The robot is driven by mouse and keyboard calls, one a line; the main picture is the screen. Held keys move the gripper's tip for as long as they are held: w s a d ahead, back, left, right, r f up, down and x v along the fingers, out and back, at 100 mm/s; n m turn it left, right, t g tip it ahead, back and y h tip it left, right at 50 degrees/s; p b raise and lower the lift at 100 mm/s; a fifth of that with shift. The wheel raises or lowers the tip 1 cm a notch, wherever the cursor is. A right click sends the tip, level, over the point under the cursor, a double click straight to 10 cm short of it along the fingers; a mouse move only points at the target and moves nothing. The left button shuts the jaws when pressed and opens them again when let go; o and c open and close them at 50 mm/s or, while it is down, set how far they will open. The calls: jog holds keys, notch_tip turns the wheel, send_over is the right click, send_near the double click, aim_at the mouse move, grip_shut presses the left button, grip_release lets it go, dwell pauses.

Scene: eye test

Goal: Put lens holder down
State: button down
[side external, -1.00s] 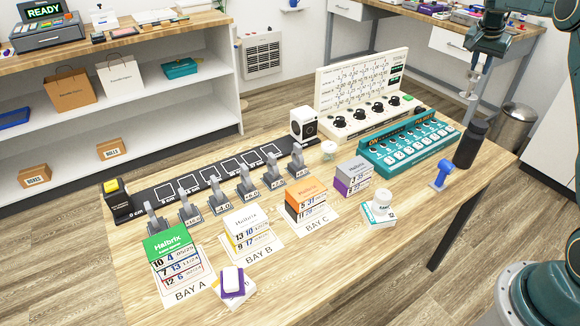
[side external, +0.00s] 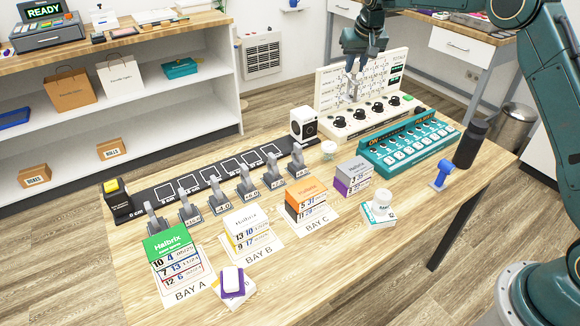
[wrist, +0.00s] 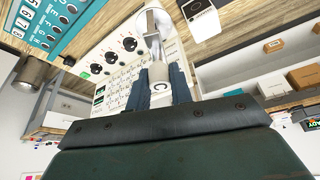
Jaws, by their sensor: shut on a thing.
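My gripper (side external: 356,70) is in front of the white panel at the back of the table, well above the tabletop. It is shut on a pale lens holder (side external: 353,88), which hangs below the fingers and is hard to make out against the panel. In the wrist view the two dark fingers (wrist: 160,92) grip the lens holder's stem, and its round lens end (wrist: 150,22) points away from me. Several grey lens holders (side external: 219,202) with number labels stand in a row along a black rail (side external: 160,192) marked with white squares.
Below my gripper stand the white panel with black knobs (side external: 345,135) and a teal switch box (side external: 415,145). A black-and-white box (side external: 304,123) stands at the rail's far end. Box stacks fill the front bays. A dark bottle (side external: 470,145) stands at right. Bare wood shows at front right.

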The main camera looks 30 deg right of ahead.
jog(key=s+a+n+y, duration=0.2)
jog(key=a+n, duration=0.4)
jog(key=a, duration=1.3)
jog(key=s+a+n+y, duration=0.25)
jog(key=a+n, duration=0.35)
jog(key=a, duration=1.4)
jog(key=s+a+n+g+y, duration=0.3)
jog(key=s+a+n, duration=0.7)
jog(key=s+a, duration=1.5)
notch_tip(320, 180, down, 19)
jog(key=w+a+g+h, duration=0.1)
jog(key=shift+f, duration=0.15)
jog(key=shift+f+h, duration=0.15)
jog(key=shift+h, duration=0.1)
jog(key=c, duration=1.3)
grip_release()
jog(key=shift+o, duration=0.2)
